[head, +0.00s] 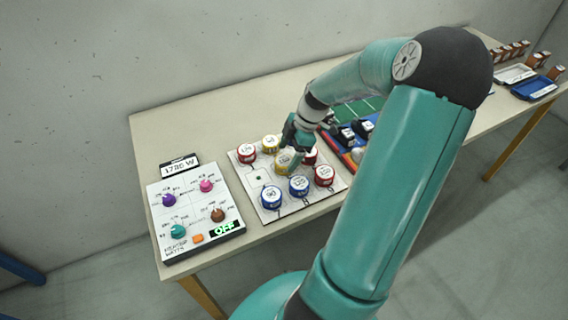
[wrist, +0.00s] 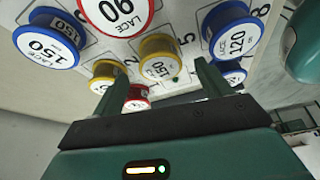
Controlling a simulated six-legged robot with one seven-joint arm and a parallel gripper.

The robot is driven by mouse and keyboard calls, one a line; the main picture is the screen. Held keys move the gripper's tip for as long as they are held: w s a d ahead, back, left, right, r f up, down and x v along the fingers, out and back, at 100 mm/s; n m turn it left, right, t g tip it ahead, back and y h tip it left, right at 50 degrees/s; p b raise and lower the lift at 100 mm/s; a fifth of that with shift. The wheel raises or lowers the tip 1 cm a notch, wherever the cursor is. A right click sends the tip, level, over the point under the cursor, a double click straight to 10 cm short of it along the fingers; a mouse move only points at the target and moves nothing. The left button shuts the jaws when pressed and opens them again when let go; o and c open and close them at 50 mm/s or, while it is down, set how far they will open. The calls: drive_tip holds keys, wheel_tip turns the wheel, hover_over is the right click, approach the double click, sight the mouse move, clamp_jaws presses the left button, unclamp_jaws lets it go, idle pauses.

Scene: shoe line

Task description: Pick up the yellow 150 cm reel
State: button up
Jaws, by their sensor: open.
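The yellow reel marked 150 (wrist: 160,66) stands on the white board between the two fingers of my gripper (wrist: 162,78) in the wrist view. My gripper is open, with a finger to each side of this reel; I cannot tell whether either touches it. In the head view my gripper (head: 293,143) is low over the board, and a yellow reel (head: 283,163) shows just below it, partly covered, its label too small to read. A second yellow reel (head: 270,143) stands behind it; it also shows in the wrist view (wrist: 103,73).
Red reels (head: 246,151) and blue reels (head: 299,185) stand close around on the white board (head: 253,176). A panel with coloured knobs (head: 194,216) lies to the left. A tray with dark items (head: 365,128) is close on the right. The table's back left is clear.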

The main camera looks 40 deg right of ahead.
sight(285, 160)
drive_tip(key=x, duration=0.3)
drive_tip(key=shift+f, duration=0.3)
drive_tip(key=shift+c, duration=0.3)
drive_tip(key=c, duration=1)
drive_tip(key=shift+r, duration=0.15)
